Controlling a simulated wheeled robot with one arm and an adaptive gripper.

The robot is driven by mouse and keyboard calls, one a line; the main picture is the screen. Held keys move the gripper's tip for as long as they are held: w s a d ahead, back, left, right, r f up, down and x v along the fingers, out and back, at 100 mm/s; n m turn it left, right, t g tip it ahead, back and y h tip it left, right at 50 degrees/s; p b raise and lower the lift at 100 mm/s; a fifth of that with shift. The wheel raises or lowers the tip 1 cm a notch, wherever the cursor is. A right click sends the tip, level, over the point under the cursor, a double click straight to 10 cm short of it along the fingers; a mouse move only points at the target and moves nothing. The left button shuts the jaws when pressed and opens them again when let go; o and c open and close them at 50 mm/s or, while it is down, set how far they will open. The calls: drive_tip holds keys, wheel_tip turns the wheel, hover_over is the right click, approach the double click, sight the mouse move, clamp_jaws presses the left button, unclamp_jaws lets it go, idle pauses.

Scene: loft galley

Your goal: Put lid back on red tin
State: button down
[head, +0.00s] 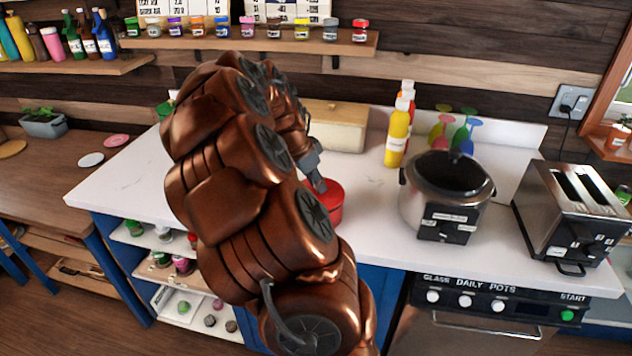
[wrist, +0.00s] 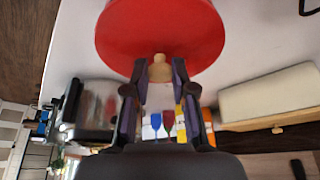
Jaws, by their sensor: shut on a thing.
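A red round tin or lid (head: 332,207) shows on or just above the white counter in the head view, partly hidden behind my arm. In the wrist view a red round lid (wrist: 160,30) fills the top middle, with a pale wooden knob (wrist: 159,69) facing my gripper. My gripper (wrist: 160,80) is shut on this knob, one dark finger on each side. In the head view my gripper (head: 317,178) is at the upper edge of the red shape. Whether the lid is apart from the tin or touching it, I cannot tell.
A slow cooker (head: 446,195) stands right of the red shape, with a toaster (head: 572,215) farther right. Behind are a yellow bottle (head: 397,136), colored glasses (head: 463,135) and a pale wooden box (head: 336,126). The counter (head: 120,188) is clear at left.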

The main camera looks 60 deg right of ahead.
idle(0.4)
drive_tip(key=c, duration=0.9)
unclamp_jaws()
drive_tip(key=shift+o, duration=0.3)
drive_tip(key=o, duration=0.4)
drive_tip(key=shift+o, duration=0.2)
drive_tip(key=shift+r, duration=0.15)
drive_tip(key=shift+r+p, duration=1)
drive_tip(key=shift+r, duration=2.35)
clamp_jaws()
